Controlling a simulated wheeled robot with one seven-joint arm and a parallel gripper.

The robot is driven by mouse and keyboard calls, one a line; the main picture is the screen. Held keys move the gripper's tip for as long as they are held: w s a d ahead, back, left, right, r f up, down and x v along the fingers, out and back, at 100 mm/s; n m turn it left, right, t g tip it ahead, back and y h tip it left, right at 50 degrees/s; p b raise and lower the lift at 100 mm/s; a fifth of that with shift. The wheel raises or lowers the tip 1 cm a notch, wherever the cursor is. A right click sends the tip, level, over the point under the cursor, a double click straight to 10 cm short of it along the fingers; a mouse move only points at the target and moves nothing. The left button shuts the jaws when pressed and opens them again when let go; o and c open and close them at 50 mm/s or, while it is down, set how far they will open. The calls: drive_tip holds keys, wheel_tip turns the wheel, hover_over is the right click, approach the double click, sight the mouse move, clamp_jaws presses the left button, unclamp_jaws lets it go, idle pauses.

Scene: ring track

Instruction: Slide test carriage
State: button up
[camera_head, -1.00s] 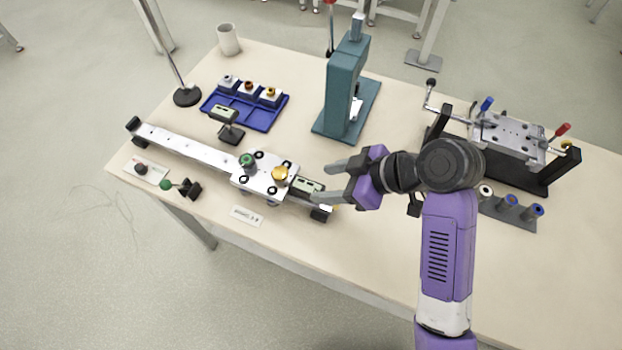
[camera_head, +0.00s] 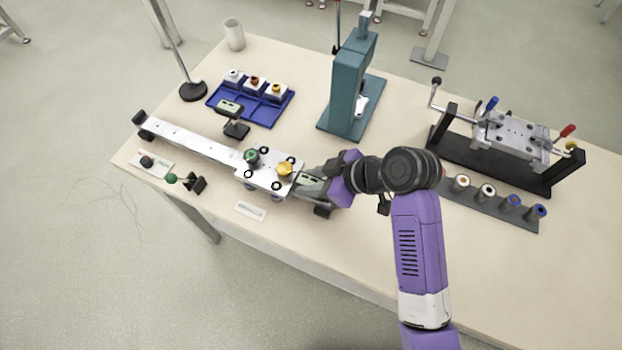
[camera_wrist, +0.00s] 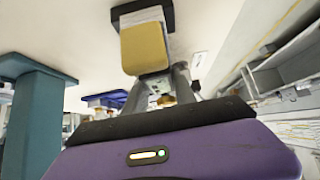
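The test carriage (camera_head: 262,182) is a silvery plate with a green knob (camera_head: 251,156) and a yellow knob (camera_head: 285,169). It sits on a long pale rail (camera_head: 190,141) near the rail's right end. A small block with a greenish display (camera_head: 312,178) is at the carriage's right end. My gripper (camera_head: 314,182) is at this block, with its fingers on either side. In the wrist view my gripper (camera_wrist: 168,90) shows its fingers apart, with part of the block between them. Whether they touch it cannot be told. A yellow end pad (camera_wrist: 145,48) shows just above the fingers.
A teal press (camera_head: 347,90) stands behind the carriage. A blue tray (camera_head: 262,116) with several small blocks and a second display unit (camera_head: 236,128) lie behind the rail. A crank fixture (camera_head: 490,163) and a holder strip (camera_head: 480,204) are at right. The front table is mostly clear.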

clamp_jaws()
idle(1.1)
